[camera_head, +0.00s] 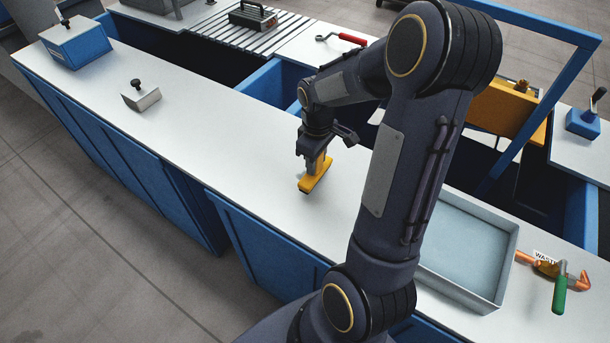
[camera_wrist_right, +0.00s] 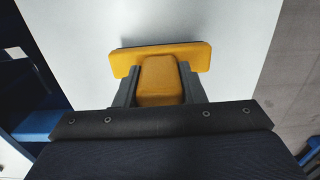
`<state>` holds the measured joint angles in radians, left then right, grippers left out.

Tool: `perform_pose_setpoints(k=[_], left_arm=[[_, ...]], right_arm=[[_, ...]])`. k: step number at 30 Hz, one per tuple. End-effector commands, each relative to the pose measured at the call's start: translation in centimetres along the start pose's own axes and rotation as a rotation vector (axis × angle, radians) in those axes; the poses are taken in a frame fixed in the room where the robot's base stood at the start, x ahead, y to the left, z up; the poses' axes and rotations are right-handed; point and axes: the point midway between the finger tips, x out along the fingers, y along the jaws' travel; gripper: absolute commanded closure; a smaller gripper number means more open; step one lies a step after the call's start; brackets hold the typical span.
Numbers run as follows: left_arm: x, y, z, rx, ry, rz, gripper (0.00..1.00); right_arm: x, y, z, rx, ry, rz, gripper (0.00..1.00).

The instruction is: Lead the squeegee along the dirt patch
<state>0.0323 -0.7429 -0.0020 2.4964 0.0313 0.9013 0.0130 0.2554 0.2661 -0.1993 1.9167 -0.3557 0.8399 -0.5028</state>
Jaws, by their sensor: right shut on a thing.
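The yellow squeegee (camera_head: 314,180) is in my right gripper (camera_head: 318,158), which is shut on its handle. In the right wrist view the squeegee (camera_wrist_right: 160,62) shows its wide yellow head across the top and its block handle between the two fingers of the gripper (camera_wrist_right: 158,88). The head is at or just above the white worktop (camera_head: 240,165); I cannot tell whether it touches. No dirt patch can be made out on the worktop in either view. My left gripper is not in view.
A small metal block with a knob (camera_head: 141,95) and a blue box (camera_head: 77,43) stand at the left. The worktop between the block and squeegee is clear.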

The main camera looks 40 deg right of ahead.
Motion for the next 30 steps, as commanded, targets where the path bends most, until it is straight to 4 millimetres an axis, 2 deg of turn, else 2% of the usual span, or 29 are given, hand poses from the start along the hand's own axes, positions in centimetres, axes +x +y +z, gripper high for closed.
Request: perform_pose_setpoints(k=[6, 11, 30], left_arm=[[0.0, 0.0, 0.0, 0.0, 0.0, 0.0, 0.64], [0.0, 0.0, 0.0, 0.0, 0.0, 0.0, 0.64], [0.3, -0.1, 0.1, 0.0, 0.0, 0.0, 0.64]], right_arm=[[0.1, 0.0, -0.1, -0.001, -0.001, 0.0, 1.0], [1.2, 0.0, -0.1, -0.001, -0.002, -0.001, 1.0], [1.6, 0.0, -0.1, -0.001, -0.001, 0.0, 1.0]])
